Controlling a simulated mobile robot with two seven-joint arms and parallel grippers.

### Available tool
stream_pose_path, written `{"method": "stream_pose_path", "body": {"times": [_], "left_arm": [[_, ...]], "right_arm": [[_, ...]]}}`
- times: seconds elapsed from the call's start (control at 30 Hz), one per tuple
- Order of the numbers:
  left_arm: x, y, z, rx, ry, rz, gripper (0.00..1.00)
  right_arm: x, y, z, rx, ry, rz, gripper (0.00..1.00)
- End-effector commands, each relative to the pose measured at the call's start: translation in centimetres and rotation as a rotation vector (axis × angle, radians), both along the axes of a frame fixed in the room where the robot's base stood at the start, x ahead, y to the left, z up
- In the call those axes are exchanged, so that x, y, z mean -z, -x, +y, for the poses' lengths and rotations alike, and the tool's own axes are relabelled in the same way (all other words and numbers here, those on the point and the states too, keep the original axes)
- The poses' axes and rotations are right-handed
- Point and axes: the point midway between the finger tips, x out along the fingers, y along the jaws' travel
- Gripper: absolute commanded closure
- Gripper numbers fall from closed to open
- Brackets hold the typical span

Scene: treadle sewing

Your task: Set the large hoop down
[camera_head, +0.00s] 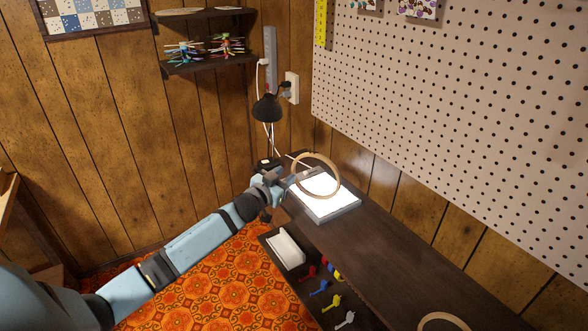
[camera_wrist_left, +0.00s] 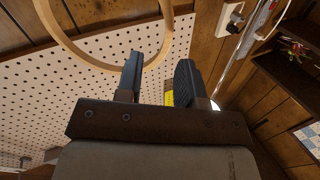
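The large hoop (camera_head: 334,184) is a pale wooden ring, held up on edge and tilted over the white light box (camera_head: 325,206) at the dark bench's far end. My right gripper is out of view.
A black lamp (camera_head: 267,108) stands behind the light box against the panelled wall. Another wooden hoop (camera_head: 443,318) lies at the bench's near end. The bench top (camera_head: 375,245) between is clear. Below are a white bin (camera_head: 287,250) and several coloured small items (camera_head: 319,288).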

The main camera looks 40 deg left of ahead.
Motion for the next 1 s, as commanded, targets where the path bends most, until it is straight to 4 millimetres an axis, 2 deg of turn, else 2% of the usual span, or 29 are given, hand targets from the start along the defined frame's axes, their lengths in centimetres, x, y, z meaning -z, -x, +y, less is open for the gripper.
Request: {"method": "stream_pose_path", "body": {"times": [0.1,0.27,0.37,0.47,0.53,0.6,0.67,0.7,0.83,0.9,1.0], "left_arm": [[-0.1,1.9,0.0,0.000,-0.001,0.000,0.65],[-0.1,3.4,0.0,-0.001,-0.001,-0.001,0.65],[0.9,4.4,-0.8,0.003,0.004,0.017,0.65],[4.4,6.9,-3.9,0.019,0.024,0.082,0.65],[7.9,9.9,-7.2,0.036,0.045,0.157,0.65],[11.4,13.9,-11.2,0.059,0.071,0.247,0.65],[13.9,17.6,-14.7,0.082,0.094,0.326,0.65],[15.1,20.1,-16.9,0.098,0.109,0.376,0.65],[17.6,27.4,-23.1,0.151,0.158,0.518,0.65],[17.9,30.1,-25.3,0.174,0.178,0.569,0.65],[18.1,32.4,-27.2,0.197,0.194,0.612,0.65]], "right_arm": [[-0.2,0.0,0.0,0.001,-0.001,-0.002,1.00],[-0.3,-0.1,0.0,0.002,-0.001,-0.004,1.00],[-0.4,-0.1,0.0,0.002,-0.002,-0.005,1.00],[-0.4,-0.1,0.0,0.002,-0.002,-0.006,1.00],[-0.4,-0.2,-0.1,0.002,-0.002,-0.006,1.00],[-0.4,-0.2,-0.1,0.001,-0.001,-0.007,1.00],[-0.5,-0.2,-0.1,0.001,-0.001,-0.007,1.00],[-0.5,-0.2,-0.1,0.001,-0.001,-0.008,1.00],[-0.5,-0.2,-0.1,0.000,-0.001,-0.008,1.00],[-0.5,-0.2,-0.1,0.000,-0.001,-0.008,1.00],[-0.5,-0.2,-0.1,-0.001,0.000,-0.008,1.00]]}}
